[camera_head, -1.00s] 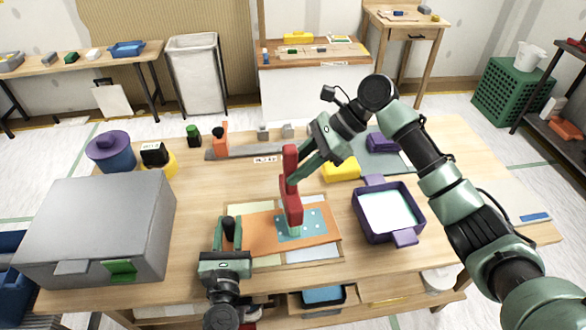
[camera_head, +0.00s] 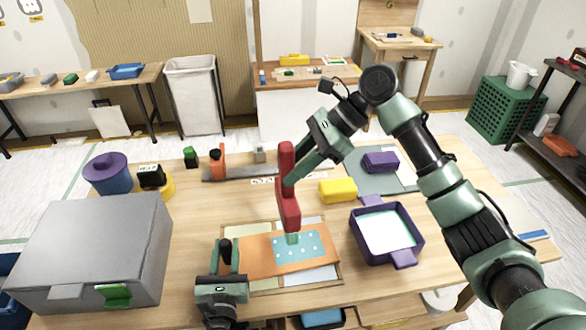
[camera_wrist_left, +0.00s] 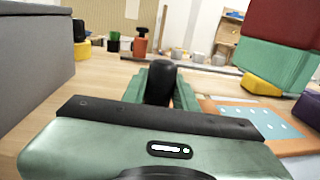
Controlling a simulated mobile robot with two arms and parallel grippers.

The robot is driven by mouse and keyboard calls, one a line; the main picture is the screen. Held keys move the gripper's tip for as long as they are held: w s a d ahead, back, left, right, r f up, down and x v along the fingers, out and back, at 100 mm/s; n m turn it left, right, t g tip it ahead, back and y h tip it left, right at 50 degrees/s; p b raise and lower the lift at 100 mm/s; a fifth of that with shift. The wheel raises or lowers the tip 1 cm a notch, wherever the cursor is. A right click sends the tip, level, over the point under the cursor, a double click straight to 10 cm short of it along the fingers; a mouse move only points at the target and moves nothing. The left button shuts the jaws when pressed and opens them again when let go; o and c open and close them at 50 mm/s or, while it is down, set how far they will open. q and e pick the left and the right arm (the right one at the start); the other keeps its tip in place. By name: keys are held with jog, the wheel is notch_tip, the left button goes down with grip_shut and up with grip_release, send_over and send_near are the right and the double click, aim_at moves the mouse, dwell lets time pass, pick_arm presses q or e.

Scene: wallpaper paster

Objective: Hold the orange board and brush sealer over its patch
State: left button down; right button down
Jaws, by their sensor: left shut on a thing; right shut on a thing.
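The orange board (camera_head: 256,262) lies on pale panels on the wooden table, with a light blue, white-dotted patch (camera_head: 308,246) on its right part. The patch also shows at right in the left wrist view (camera_wrist_left: 255,122). My left gripper (camera_head: 229,260) is shut on an upright black knob (camera_head: 225,248) at the board's left end. My right gripper (camera_head: 290,180) is shut on a red-handled brush (camera_head: 286,165), held upright.
A purple tray (camera_head: 387,235) with pale contents stands right of the board. A yellow block (camera_head: 338,191) lies behind. A large grey box (camera_head: 90,240) fills the table's left, near my left gripper. A blue pot (camera_head: 108,178) stands behind the box.

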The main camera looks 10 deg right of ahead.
pick_arm(q)
jog(key=shift+f, duration=0.15)
jog(key=c, duration=1)
grip_release()
jog(key=s, duration=0.8)
jog(key=s+a, duration=0.1)
jog(key=s, duration=0.3)
